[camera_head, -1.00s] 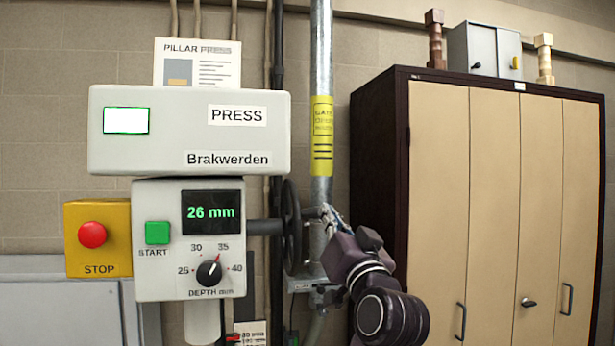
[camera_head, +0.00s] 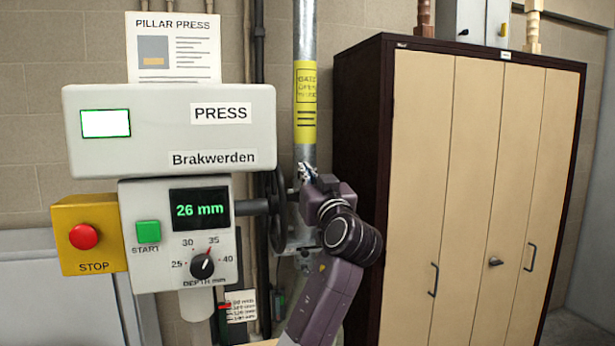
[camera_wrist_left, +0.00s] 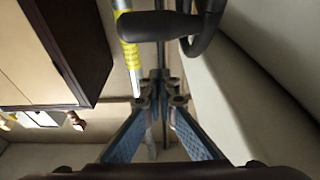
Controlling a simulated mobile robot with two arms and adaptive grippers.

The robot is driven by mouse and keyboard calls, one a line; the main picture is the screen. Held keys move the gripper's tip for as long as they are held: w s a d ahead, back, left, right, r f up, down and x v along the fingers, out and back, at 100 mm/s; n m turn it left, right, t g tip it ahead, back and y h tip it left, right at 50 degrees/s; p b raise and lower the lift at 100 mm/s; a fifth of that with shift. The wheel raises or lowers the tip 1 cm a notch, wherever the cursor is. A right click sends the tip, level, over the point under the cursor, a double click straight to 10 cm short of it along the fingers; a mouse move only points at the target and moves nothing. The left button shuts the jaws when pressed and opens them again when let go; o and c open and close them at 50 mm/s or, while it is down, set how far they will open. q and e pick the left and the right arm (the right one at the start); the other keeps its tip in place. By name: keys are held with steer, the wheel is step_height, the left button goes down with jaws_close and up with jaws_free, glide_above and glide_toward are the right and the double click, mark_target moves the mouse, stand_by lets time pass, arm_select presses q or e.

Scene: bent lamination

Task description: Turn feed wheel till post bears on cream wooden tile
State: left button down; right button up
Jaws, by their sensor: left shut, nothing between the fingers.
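The dark feed wheel (camera_head: 272,212) stands nearly edge-on at the right of the press on a grey shaft. In the left wrist view its black handle (camera_wrist_left: 160,27) and curved rim (camera_wrist_left: 208,28) fill the top. My left gripper (camera_head: 307,172) is beside the wheel's right side, near its upper part. In the left wrist view the fingers (camera_wrist_left: 158,78) meet, shut and empty, apart from the handle in the picture. No cream wooden tile shows. My right gripper is not in view.
The press display (camera_head: 199,210) reads 26 mm; the depth dial (camera_head: 202,266) points near 35. A green START button (camera_head: 148,232) and red STOP button (camera_head: 84,236) are at left. A galvanised pipe (camera_head: 305,130) rises behind my gripper. A cabinet (camera_head: 480,190) stands right.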

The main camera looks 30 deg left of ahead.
arm_select(q)
steer(key=shift+s+d+f+p, duration=0.1)
steer(key=shift+f+p, duration=0.15)
steer(key=shift+f, duration=0.4)
steer(key=shift+d+f+p, duration=0.15)
steer(key=shift+f+p, duration=0.1)
steer(key=shift+f, duration=0.4)
steer(key=shift+s+d+f+p, duration=0.1)
steer(key=shift+f+p, duration=0.15)
steer(key=shift+f, duration=0.4)
steer(key=shift+w, duration=0.1)
steer(key=f+b, duration=0.1)
steer(key=b, duration=0.3)
steer(key=f+t+y+b, duration=0.1)
steer(key=b, duration=0.3)
steer(key=s+d+f+t+b, duration=0.1)
steer(key=b, duration=0.4)
steer(key=shift+y, duration=0.3)
